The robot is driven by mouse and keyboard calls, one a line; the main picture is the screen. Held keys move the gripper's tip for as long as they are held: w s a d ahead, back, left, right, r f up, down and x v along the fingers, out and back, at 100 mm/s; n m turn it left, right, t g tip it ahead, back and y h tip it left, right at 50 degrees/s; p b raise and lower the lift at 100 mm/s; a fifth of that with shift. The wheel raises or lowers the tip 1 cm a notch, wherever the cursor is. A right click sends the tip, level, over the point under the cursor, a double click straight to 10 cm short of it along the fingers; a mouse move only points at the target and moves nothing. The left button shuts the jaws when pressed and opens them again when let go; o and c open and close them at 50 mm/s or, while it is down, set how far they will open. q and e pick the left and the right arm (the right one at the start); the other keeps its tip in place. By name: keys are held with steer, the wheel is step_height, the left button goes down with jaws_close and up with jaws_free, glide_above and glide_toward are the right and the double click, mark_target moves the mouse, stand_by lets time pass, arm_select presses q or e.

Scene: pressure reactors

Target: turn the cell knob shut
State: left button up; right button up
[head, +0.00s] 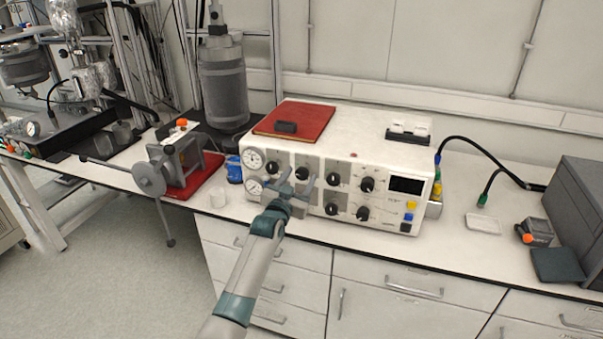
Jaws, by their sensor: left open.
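The white control box (390,157) stands on the bench with several black knobs and two round gauges on its front. Upper-row knobs include one at the left (272,167), one above my gripper (302,173) and one further right (333,179). Two lower knobs show right of my gripper, one nearer (331,209) and one farther (362,214). The labels are too small to read, so I cannot tell which is the cell knob. My left gripper (296,183) is open at the front panel, its fingers just below the second upper knob. Contact is unclear. The gripper hides part of the lower panel. My right gripper is out of view.
A red book or pad (293,118) with a small black item lies on the box. A grey cylinder vessel (222,85) stands behind left. A clamp-like device with a wheel (149,179) is at left. Cables and a grey case (580,215) are at right.

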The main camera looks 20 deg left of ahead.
arm_select(q)
steer(key=shift+w, duration=1.05)
steer(key=shift+c, duration=0.7)
steer(key=c, duration=0.9)
steer(key=shift+c, duration=0.2)
